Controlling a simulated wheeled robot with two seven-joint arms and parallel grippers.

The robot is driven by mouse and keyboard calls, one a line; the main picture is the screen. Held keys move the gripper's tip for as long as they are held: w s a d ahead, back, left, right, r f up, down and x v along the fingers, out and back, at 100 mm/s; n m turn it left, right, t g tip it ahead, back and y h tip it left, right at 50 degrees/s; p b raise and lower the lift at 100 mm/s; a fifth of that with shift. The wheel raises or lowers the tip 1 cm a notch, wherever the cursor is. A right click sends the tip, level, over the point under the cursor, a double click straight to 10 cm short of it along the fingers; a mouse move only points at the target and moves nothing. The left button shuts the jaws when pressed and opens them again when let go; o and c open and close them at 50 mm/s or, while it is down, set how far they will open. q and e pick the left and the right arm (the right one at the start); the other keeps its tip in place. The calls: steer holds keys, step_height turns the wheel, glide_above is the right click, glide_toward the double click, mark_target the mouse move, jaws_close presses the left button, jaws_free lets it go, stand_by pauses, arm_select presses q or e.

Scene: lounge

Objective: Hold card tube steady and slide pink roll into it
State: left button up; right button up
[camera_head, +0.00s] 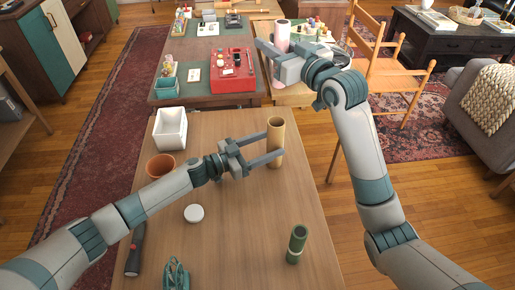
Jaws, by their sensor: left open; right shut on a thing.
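The card tube (276,146) is tan and stands upright near the right edge of the wooden table. My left gripper (270,148) is open, with its fingers reaching to the tube, one on either side as far as I can see. Contact with the tube cannot be told. My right gripper (270,53) is shut on the pink roll (281,38), held upright beyond and above the tube. The gripper hides the middle of the roll; the top shows above it and some pink shows below.
On the wooden table (235,220) are a white square pot (170,130), a terracotta pot (160,166), a white lid (194,213), a black flashlight (135,250), a green tube (296,244) and a teal coiled thing (176,275). A red box (232,70) sits on the table behind.

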arm_select(q)
steer(key=x, duration=0.6)
steer(key=shift+d, duration=0.25)
steer(key=shift+w, duration=0.15)
steer(key=c, duration=1.2)
arm_select(e)
step_height(320, 180, down, 8)
steer(key=shift+s+r, duration=0.1)
